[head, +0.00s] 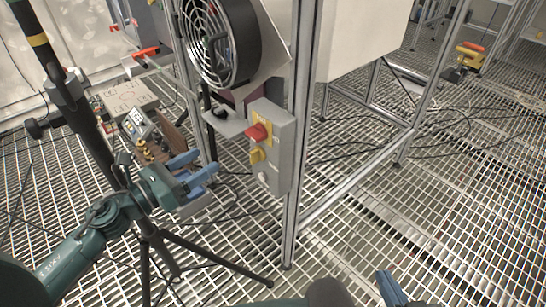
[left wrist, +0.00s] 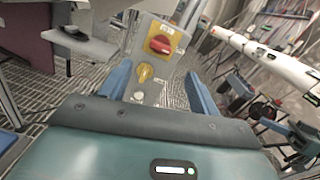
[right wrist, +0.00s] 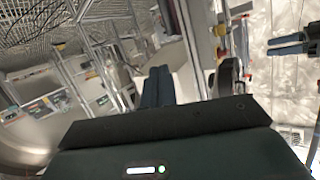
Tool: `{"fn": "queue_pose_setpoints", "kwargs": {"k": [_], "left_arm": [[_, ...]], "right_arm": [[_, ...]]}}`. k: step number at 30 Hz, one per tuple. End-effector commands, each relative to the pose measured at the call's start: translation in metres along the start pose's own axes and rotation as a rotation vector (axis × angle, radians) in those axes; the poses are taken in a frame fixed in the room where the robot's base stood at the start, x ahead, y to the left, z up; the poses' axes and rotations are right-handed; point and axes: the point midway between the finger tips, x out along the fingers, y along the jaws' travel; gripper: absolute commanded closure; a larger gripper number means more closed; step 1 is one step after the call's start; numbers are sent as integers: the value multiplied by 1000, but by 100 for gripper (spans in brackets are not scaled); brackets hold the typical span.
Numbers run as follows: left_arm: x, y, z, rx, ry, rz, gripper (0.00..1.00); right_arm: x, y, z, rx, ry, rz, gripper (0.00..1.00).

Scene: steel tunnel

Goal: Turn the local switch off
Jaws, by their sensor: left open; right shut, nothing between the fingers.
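A grey switch box (head: 272,150) is fixed to a metal post. It carries a red rotary knob (head: 257,133) on a yellow plate, a yellow knob (head: 257,156) below it and a pale round button (head: 263,178) at the bottom. The labels are too small to read. My left gripper (head: 208,165) is open and empty, to the left of the box and apart from it. In the left wrist view the red knob (left wrist: 160,45) and yellow knob (left wrist: 145,74) show between the open fingers. My right gripper (right wrist: 158,85) is shut and empty, low in the head view.
A metal post (head: 296,110) stands right beside the box. A round black fan (head: 220,42) is above it. A black tripod (head: 150,235) stands close to my left arm. A panel with small devices (head: 135,100) is behind. The grated floor (head: 450,200) at the right is mostly clear, with cables.

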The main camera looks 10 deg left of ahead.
Motion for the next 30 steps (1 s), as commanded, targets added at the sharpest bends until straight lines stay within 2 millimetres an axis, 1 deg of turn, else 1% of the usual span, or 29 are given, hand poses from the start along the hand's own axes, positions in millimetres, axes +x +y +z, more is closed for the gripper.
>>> {"fn": "queue_pose_setpoints", "kwargs": {"k": [1, 3, 5, 8, 11, 21, 25, 30], "left_arm": [[0, 4, -5, 95, 14, -19, 35], [2, 5, -3, 171, 25, -35, 35], [4, 5, -2, 195, 29, -39, 35], [13, 4, 0, 195, 27, -40, 35], [29, 3, 1, 195, 26, -40, 35], [97, 1, -2, 188, 25, -37, 35], [116, 0, -4, 186, 26, -38, 35], [130, 0, -6, 187, 28, -37, 35]], "right_arm": [[1, 1, 4, 2, 11, 0, 100], [0, 0, 2, 3, 18, -1, 100], [-1, 0, 0, 4, 19, -1, 100], [0, 0, -1, 6, 13, -3, 100], [1, -1, -1, 10, 3, -5, 100], [6, -5, 0, 23, -35, -15, 100], [7, -6, 3, 27, -49, -17, 100], [7, -6, 6, 29, -58, -18, 100]]}}
